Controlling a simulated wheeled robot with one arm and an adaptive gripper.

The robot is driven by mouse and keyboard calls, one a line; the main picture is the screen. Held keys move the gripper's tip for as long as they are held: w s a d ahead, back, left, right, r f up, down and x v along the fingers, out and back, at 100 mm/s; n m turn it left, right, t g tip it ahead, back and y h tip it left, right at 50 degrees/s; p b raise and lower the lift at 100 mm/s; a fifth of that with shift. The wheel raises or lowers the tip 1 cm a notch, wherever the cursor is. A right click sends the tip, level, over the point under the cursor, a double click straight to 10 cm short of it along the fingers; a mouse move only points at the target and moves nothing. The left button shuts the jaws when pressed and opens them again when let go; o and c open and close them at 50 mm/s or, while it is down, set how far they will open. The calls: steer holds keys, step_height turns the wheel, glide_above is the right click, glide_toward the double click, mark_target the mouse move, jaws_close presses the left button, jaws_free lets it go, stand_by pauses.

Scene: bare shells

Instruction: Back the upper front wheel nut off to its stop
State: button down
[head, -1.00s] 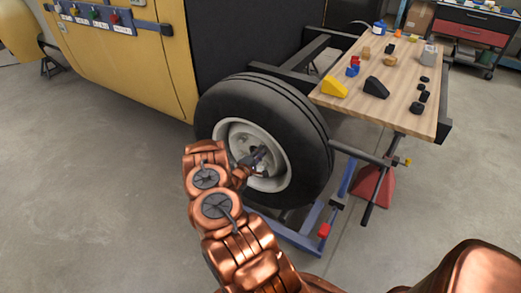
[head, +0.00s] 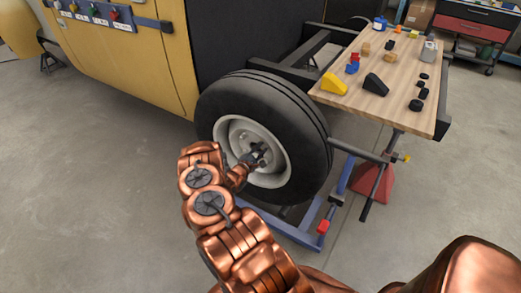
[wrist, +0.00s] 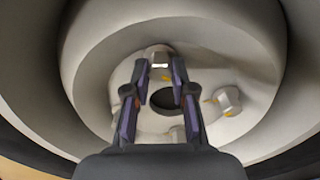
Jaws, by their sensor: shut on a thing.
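The front wheel (head: 285,112) is a black tyre with a pale rim and a recessed hub. The upper wheel nut (wrist: 159,55) is a pale metal hex at the top of the hub in the wrist view. My gripper (wrist: 160,66) is shut on it, with one fingertip on each side. In the head view my gripper (head: 258,157) reaches into the hub, and the nut cannot be made out there. Another nut (wrist: 229,100) shows at the right of the dark centre hole. The lower and left nuts are partly hidden by the fingers.
A wooden bench top (head: 340,101) beside the wheel holds a yellow wedge (head: 333,84), a black wedge (head: 376,85) and small parts. A blue stand (head: 285,231) and a red support (head: 376,184) are below. The yellow body (head: 140,65) is left of the wheel. Floor at left is clear.

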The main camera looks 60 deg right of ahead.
steer(key=c, duration=1)
jaws_free()
steer(key=a, duration=1.2)
steer(key=shift+s, duration=0.25)
